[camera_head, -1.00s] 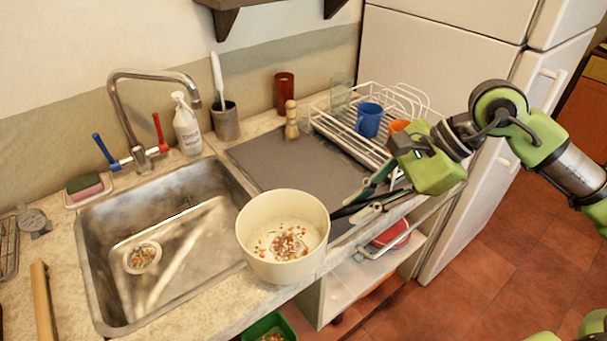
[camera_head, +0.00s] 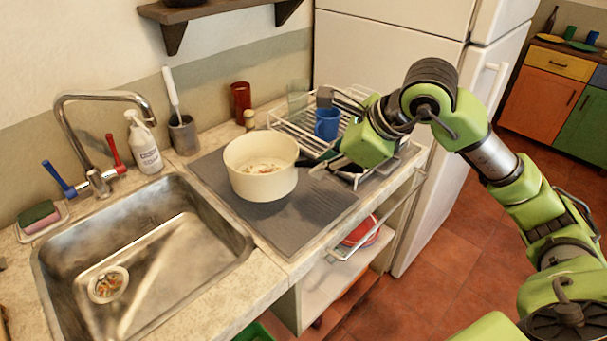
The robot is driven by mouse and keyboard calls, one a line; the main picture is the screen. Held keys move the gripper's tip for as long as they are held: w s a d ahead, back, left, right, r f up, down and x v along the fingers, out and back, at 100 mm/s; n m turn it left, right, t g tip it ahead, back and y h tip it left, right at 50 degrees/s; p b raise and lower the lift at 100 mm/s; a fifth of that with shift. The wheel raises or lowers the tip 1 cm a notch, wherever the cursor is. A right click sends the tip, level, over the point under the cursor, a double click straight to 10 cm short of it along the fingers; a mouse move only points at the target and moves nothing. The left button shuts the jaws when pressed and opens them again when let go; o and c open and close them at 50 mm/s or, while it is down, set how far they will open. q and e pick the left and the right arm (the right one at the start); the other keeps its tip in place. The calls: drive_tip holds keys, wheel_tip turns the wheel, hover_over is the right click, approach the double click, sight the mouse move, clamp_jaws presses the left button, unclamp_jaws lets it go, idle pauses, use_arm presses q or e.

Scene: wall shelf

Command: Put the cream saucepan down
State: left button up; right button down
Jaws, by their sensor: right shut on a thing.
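The cream saucepan (camera_head: 262,178) is upright over the dark grey mat (camera_head: 310,222) right of the sink. Small brown and orange scraps show on its inside bottom. I cannot tell whether its base touches the mat. My right gripper (camera_head: 318,160) is shut on the saucepan's dark handle, on the pan's right side. The fingers are partly hidden by the gripper's green body. My left gripper is not in view.
The steel sink (camera_head: 222,222) lies left of the mat, with scraps in its drain. A white dish rack (camera_head: 290,124) with a blue mug (camera_head: 327,124) stands behind the gripper. A red cup (camera_head: 241,102) and a wooden-topped item stand behind the pan. The mat's front part is bare.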

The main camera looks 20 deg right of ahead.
drive_tip(key=w+f+p, duration=0.1)
drive_tip(key=w+f, duration=0.1)
drive_tip(key=f, duration=0.1)
drive_tip(key=w+f+p, duration=0.1)
drive_tip(key=w+f, duration=0.1)
drive_tip(key=f, duration=0.1)
drive_tip(key=w+f+p, duration=0.1)
drive_tip(key=w+f, duration=0.2)
drive_tip(key=shift+w+d+f, duration=0.1)
drive_tip(key=shift+d+f, duration=0.05)
drive_tip(key=shift+d, duration=0.1)
drive_tip(key=shift+f, duration=0.2)
drive_tip(key=c, duration=2)
unclamp_jaws()
drive_tip(key=shift+f, duration=0.15)
drive_tip(key=b+v, duration=0.2)
drive_tip(key=v, duration=1)
